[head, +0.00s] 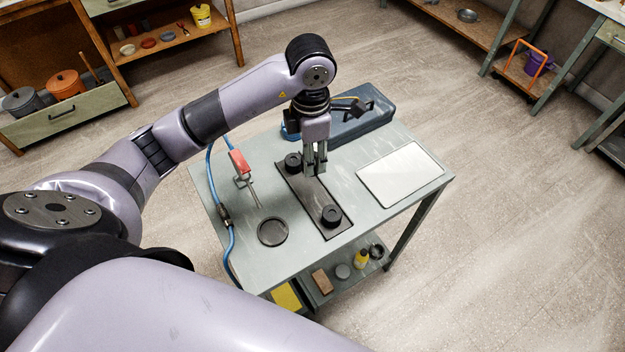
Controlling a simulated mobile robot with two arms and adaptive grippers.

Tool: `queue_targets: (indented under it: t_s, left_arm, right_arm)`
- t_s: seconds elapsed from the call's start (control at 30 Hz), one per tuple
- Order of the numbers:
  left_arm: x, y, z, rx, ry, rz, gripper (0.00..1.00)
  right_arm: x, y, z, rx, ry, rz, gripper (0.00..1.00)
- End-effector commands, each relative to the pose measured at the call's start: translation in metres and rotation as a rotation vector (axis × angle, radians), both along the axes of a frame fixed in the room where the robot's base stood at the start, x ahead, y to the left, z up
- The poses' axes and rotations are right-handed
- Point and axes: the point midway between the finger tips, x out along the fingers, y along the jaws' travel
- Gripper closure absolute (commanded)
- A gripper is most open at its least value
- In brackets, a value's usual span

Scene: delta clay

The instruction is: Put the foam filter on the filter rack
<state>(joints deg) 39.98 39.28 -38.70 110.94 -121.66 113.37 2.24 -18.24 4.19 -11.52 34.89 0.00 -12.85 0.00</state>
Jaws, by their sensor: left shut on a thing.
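The filter rack appears to be the long dark plate (314,198) on the grey-green table. One black round piece (331,216) stands at its near end and another (293,162) at its far end. My left gripper (316,172) points down over the middle of the plate, beside the far round piece. Its fingers are shut on a small greyish thing, probably the foam filter, mostly hidden between them. I cannot tell whether the held thing touches the plate. My right gripper is not in view.
A dark round dish (272,232) lies left of the plate, near a red-handled tool (239,163) and a blue hose (211,190). A white panel (401,175) lies at the right. A blue-grey case (362,122) stands at the back. Bare tabletop surrounds the dish.

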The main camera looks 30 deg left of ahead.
Motion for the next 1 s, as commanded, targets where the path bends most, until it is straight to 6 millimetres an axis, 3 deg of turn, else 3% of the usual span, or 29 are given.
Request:
queue_targets:
  t_s: [0.13, 0.3, 0.6, 1.0]
  left_arm:
    - [-0.001, 0.0, -0.033, 0.001, 0.004, 0.001, 0.83]
    - [0.0, 0.001, -0.054, 0.001, 0.0, 0.0, 0.83]
    - [0.0, 0.0, -0.091, 0.001, 0.003, 0.001, 0.83]
    - [0.0, 0.001, -0.102, 0.003, -0.001, -0.001, 0.83]
  right_arm:
    - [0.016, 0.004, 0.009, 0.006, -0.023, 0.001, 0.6]
    - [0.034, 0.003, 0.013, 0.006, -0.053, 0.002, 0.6]
    - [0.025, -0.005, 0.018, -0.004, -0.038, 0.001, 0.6]
    - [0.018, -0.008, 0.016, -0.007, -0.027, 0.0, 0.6]
